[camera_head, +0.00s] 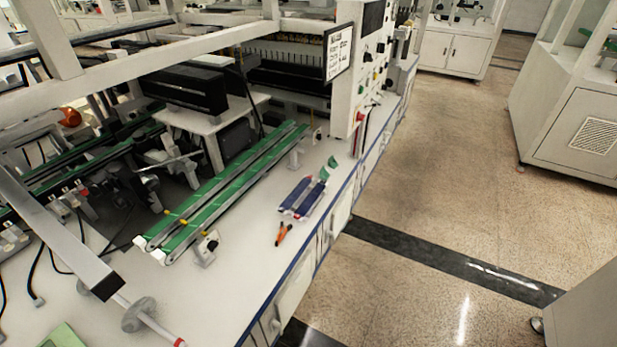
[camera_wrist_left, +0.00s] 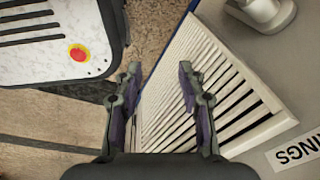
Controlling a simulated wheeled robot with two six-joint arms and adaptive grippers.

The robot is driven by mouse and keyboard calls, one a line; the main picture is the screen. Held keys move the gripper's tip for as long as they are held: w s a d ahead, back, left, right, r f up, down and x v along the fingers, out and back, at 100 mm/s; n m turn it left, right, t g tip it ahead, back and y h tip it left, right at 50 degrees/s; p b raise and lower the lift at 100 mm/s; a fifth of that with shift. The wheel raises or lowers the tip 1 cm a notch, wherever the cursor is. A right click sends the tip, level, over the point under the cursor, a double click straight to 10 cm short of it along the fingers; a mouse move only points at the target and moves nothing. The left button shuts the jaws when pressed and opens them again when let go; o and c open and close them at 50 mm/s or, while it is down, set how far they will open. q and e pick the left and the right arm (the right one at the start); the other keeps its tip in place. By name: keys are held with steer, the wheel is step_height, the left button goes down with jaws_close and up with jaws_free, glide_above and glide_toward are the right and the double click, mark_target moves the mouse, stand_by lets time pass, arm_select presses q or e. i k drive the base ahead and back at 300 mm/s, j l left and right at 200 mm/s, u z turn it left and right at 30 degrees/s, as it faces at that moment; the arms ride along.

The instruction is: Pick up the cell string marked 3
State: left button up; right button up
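In the wrist view my left gripper (camera_wrist_left: 158,88) has its two dark fingers spread apart, with nothing between them. It is over a white slatted panel (camera_wrist_left: 215,85), not over any cell string. No gripper shows in the head view, and my right gripper is not in view. No number 3 can be read on any piece. A small stack of dark blue strips with pale ends (camera_head: 303,198) lies on the white worktop (camera_head: 235,275) near its right edge. I cannot tell whether these are cell strings.
Orange-handled pliers (camera_head: 283,234) and small green pieces (camera_head: 328,169) lie near the strips. A green conveyor (camera_head: 215,195) runs left of them. A white beam (camera_head: 60,225) crosses the left. The speckled floor (camera_head: 430,190) right of the bench is clear. A red button (camera_wrist_left: 78,53) shows in the wrist view.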

mark_target(296, 193)
steer(key=k+l, duration=0.25)
steer(key=i+l+u, duration=0.1)
steer(key=i+l, duration=0.2)
steer(key=i+l+u, duration=0.1)
steer(key=i+l, duration=0.2)
steer(key=l, duration=0.2)
steer(key=i+l, duration=0.3)
steer(key=i+l+u, duration=0.15)
steer(key=l, duration=0.35)
steer(key=i, duration=0.1)
